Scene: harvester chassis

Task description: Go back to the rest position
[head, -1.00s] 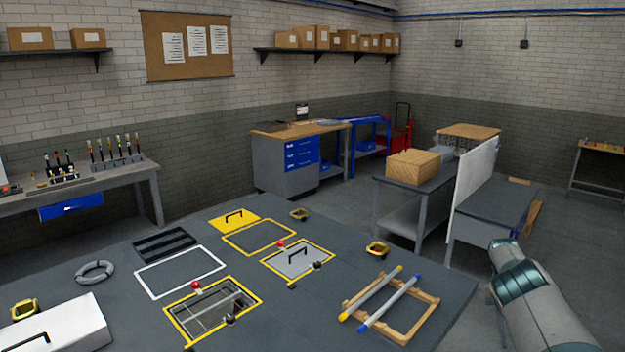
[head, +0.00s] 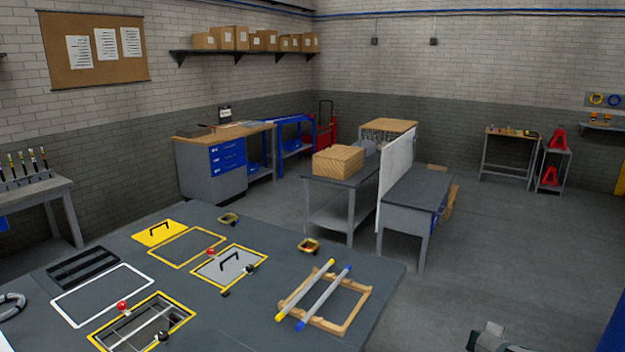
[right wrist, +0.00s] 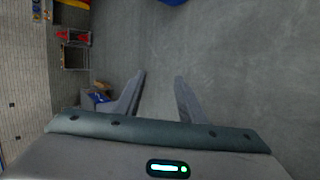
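My right gripper (right wrist: 158,97) shows in the right wrist view with its two fingers apart and nothing between them. Bare grey floor lies beyond the fingers. In the head view only a small part of my right arm (head: 495,340) shows at the bottom edge, right of the work table and clear of it. My left gripper is in neither view.
The dark work table (head: 230,325) fills the lower left, with a wooden frame (head: 350,322) bearing two rods, a yellow lid (head: 160,233) and a grey hatch (head: 229,264). A grey bench (head: 417,190) stands behind. Open floor (head: 500,260) lies at right.

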